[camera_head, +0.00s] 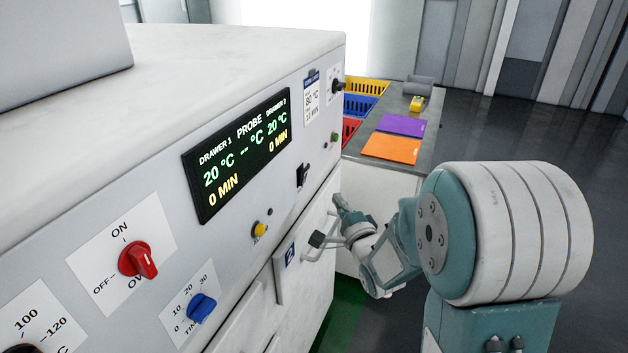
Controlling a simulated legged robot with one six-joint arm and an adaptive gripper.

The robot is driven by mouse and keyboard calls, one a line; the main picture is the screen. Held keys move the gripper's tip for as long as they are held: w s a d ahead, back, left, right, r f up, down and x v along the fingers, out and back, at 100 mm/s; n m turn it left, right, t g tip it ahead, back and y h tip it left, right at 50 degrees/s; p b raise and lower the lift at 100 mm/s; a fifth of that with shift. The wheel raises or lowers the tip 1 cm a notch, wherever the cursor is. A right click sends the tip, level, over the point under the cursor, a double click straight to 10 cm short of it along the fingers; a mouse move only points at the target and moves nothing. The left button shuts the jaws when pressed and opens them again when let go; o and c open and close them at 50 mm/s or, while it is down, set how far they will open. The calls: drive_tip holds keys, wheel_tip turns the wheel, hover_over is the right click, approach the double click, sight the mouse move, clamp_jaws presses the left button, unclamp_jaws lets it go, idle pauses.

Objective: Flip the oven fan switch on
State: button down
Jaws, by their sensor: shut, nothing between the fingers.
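The oven's front panel (225,235) runs along the left and centre of the view. A small black switch (303,175) sits on it, right of the lit display; its label cannot be read, and I cannot tell whether it is the fan switch or which way it is set. A red knob (138,260) is on a plate marked ON and OFF, its lower word partly covered. My gripper (344,210) is shut and empty, in front of the oven's right end, lower right of the black switch and apart from it.
A drawer handle (318,240) juts out close to my gripper, by the drawer marked 2 (289,254). A yellow button (259,229), blue timer knob (201,308) and green button (335,137) are on the panel. A side table (425,130) holds orange and purple sheets. Floor at right is clear.

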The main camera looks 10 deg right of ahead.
sight(304, 177)
drive_tip(key=w+a+r, duration=0.1)
drive_tip(key=w+a, duration=0.3)
drive_tip(key=w, duration=0.3)
drive_tip(key=shift+w+a+r, duration=0.15)
drive_tip(key=shift+w+a, duration=0.05)
drive_tip(key=shift+w, duration=0.05)
